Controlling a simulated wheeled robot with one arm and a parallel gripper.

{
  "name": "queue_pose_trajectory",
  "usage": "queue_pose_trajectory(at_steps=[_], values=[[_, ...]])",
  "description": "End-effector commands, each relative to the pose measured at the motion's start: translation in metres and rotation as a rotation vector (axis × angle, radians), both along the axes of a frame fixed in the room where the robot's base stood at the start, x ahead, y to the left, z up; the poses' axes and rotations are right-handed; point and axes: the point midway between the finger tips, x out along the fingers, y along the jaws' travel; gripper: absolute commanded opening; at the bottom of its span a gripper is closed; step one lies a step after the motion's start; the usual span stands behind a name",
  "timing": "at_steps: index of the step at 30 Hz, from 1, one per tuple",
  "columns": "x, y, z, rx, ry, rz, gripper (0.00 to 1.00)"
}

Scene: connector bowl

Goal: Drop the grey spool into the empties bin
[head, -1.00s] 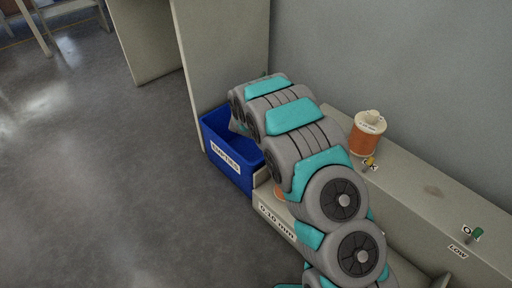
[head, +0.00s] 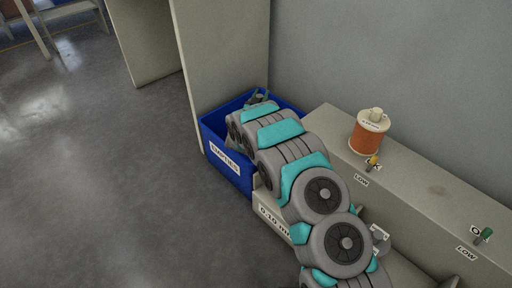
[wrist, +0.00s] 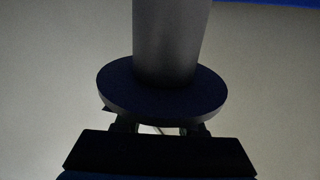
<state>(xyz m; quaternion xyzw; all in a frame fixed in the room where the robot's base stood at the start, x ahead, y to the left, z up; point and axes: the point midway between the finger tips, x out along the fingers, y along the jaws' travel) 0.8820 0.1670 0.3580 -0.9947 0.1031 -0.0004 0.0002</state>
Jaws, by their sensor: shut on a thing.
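The blue empties bin (head: 238,174) stands on the floor left of the bench, its label facing front. My arm reaches over it, and part of my gripper (head: 262,97) shows at its back, mostly behind the wrist links. In the wrist view my gripper (wrist: 160,129) is shut on the grey spool (wrist: 172,40). The spool's round flange (wrist: 160,92) is nearest the fingers and its grey barrel extends away from them. The spool is not visible in the head view. I cannot tell its height against the bin rim.
A tall beige panel (head: 222,60) rises behind the bin's left side. The floor (head: 90,190) at left is clear.

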Motion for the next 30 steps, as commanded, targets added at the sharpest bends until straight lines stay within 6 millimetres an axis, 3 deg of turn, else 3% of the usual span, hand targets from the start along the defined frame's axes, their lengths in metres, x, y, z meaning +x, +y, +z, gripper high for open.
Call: queue_pose_trajectory(at_steps=[4, 13, 14, 15, 22, 30], values=[[-0.0001, 0.0000, -0.0137, -0.001, 0.000, 0.000, 0.00], [-0.0001, 0.0002, -0.0147, -0.001, 0.000, 0.001, 0.00], [-0.0001, 0.0002, -0.0147, -0.001, 0.000, 0.001, 0.42], [-0.0002, 0.0001, -0.0147, -0.001, 0.000, 0.001, 0.46], [-0.0002, 0.0001, -0.0150, -0.001, 0.001, 0.001, 0.72], [-0.0008, 0.0004, -0.0155, -0.001, 0.002, 0.001, 0.73]])
